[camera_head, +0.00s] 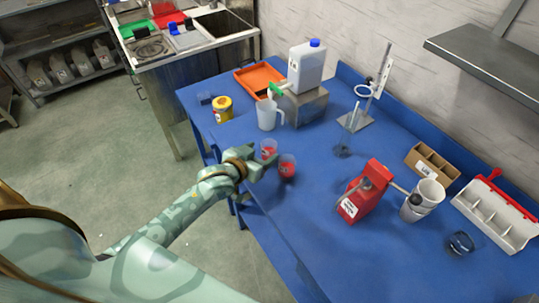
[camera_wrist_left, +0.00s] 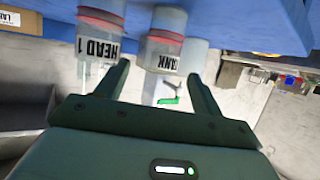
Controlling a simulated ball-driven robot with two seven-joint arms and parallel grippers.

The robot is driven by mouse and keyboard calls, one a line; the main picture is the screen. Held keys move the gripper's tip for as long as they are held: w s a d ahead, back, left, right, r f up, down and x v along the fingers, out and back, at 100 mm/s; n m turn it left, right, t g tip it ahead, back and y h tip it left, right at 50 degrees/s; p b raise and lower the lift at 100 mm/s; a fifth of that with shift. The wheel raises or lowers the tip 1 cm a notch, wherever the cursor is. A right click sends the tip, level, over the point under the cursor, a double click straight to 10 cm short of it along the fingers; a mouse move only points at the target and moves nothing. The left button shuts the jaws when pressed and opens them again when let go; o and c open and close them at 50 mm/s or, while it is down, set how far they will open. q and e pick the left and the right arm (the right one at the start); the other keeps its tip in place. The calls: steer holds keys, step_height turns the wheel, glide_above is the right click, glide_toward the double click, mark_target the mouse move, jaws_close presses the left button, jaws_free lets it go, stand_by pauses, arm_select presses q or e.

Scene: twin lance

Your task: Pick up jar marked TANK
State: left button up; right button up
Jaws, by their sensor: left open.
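The jar marked TANK (camera_wrist_left: 165,50) is clear with a red band and a white label, which reads upside down in the left wrist view. It stands on the blue table just ahead of my left gripper (camera_wrist_left: 158,75), roughly in line with the gap between the fingers. A matching jar marked HEAD 1 (camera_wrist_left: 101,38) stands close to its left in that view. In the head view the jars' labels are unreadable; the TANK jar appears to be the farther red jar (camera_head: 268,146), with the other jar (camera_head: 287,170) beside it. My left gripper (camera_head: 262,163) is open and empty. My right gripper is out of view.
A clear jug (camera_head: 267,115) and a yellow-lidded jar (camera_head: 222,108) stand beyond. A white canister (camera_head: 306,66) sits on a metal block. A red device (camera_head: 362,195) and stacked white cups (camera_head: 422,200) stand right. The table between the jars and red device is largely clear.

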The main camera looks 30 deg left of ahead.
mark_target(272, 143)
arm_select(q)
steer(key=b+x, duration=0.1)
steer(key=x, duration=0.3)
steer(key=shift+w+f+b, duration=0.15)
steer(key=shift+w+b, duration=0.15)
steer(key=shift+w+f, duration=0.1)
steer(key=shift+w, duration=0.35)
steer(key=shift+s, duration=0.1)
steer(key=shift+c, duration=0.2)
steer(key=c, duration=1)
